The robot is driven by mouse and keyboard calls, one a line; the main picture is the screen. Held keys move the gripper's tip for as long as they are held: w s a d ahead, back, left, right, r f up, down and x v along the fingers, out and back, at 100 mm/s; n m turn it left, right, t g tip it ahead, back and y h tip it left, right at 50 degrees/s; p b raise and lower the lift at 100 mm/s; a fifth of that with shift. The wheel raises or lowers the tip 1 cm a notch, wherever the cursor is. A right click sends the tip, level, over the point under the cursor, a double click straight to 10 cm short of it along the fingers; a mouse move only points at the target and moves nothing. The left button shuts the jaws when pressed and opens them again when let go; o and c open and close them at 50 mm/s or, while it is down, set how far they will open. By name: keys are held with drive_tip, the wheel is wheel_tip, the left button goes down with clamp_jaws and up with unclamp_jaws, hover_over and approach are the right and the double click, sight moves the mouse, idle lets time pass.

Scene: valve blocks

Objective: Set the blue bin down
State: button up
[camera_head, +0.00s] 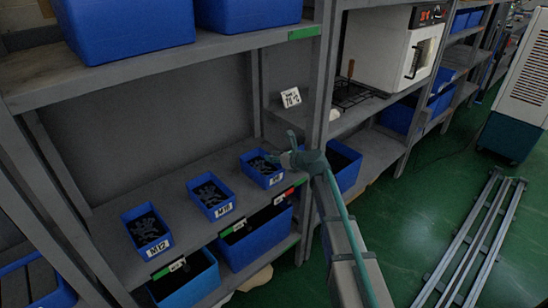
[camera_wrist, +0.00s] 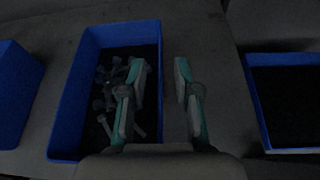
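A small blue bin (camera_head: 263,184) with dark bolts inside stands on the middle shelf, the rightmost of three labelled bins. It fills the left middle of the wrist view (camera_wrist: 70,105), with grey bolts on its dark floor. My gripper (camera_head: 281,148) is at this bin's right side in the head view. In the wrist view my gripper (camera_wrist: 159,70) has its two fingers apart with nothing seen held. The left finger is over the bin's inside and the right finger is beyond its right wall. I cannot tell whether a finger touches the wall.
Two similar blue bins, marked M10 (camera_head: 212,213) and M12 (camera_head: 153,251), stand to the left on the same shelf (camera_head: 180,180). A grey shelf post (camera_head: 318,95) is close to my gripper. Larger blue bins sit above and below.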

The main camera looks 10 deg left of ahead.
drive_tip(key=shift+r, duration=0.1)
drive_tip(key=v, duration=1.2)
